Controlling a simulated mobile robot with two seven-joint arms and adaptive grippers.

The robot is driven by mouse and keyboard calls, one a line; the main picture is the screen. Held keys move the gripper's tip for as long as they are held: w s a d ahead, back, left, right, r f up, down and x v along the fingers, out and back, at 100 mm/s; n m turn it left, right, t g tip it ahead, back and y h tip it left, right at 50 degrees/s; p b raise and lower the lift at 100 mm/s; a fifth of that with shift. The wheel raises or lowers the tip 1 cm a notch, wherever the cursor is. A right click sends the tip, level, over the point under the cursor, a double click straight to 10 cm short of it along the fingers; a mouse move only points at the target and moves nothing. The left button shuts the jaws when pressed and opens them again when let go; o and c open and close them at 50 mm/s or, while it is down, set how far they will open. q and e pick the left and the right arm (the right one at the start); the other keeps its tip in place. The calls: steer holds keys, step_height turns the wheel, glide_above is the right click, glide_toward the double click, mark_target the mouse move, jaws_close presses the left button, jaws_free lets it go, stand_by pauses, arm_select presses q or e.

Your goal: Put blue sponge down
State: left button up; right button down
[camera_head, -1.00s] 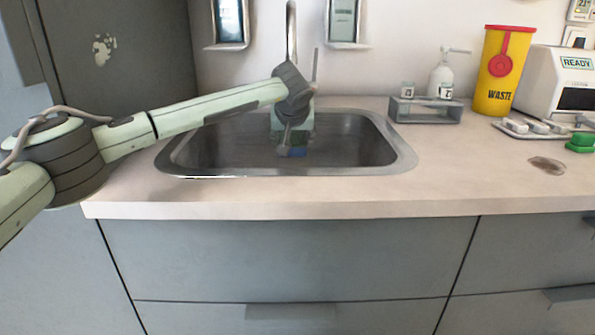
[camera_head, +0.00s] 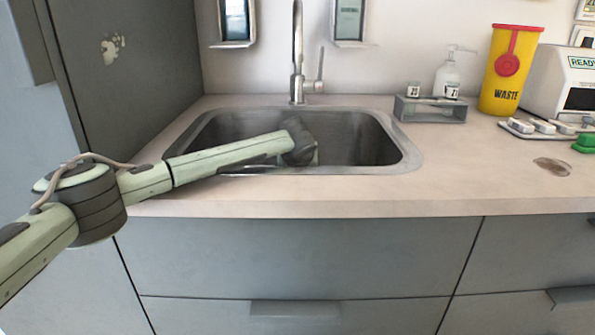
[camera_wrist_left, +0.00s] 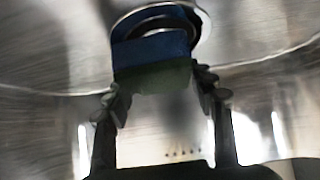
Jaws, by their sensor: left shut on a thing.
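The blue sponge (camera_wrist_left: 155,55) shows in the left wrist view, blue with a dark green layer, between the two fingers of my left gripper (camera_wrist_left: 160,88). The gripper is shut on it. Behind the sponge is the round drain (camera_wrist_left: 200,22) of the metal sink (camera_head: 408,155). In the head view my left arm reaches down into the sink basin. The sponge and fingertips are hidden there by the arm and the sink's front rim. I cannot tell whether the sponge touches the basin floor. My right gripper is not in view.
The faucet (camera_head: 298,60) rises at the back of the sink. To the right stand a grey rack (camera_head: 430,112) with small bottles, a pump bottle (camera_head: 447,75), a yellow waste bin (camera_head: 505,70) and a tray (camera_head: 520,130). The counter in front of the sink (camera_head: 330,195) is clear.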

arm_select(q)
steer(key=o, duration=0.8)
steer(key=shift+c, duration=0.2)
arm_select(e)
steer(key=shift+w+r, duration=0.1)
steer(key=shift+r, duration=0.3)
arm_select(q)
steer(key=shift+r, duration=0.1)
steer(key=shift+s+r, duration=0.25)
steer(key=v, duration=0.5)
steer(key=shift+s+r, duration=0.55)
steer(key=shift+s, duration=0.1)
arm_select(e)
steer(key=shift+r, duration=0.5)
